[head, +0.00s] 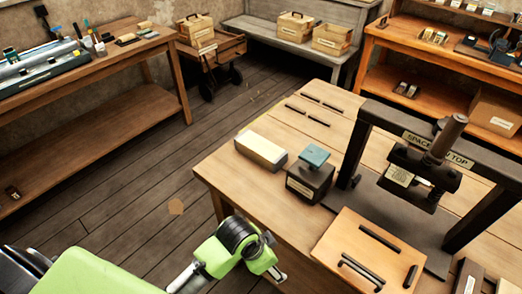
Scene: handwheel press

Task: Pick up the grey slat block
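A pale-topped block with a grey front side (261,151) lies on the wooden table near its left edge. It looks like the grey slat block, but I cannot be sure. Nothing touches it from above. My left gripper (277,273) is at the bottom of the head view, beside the table's near left edge and well short of the block. Its fingers are small and partly hidden, so I cannot tell whether they are open. My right gripper is not in view.
A dark box with a teal top (311,175) stands right of the pale block. A black press (425,165) stands on the table's right side. A wooden board with black bars (335,240) lies in front. Several thin dark bars lie behind the block.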

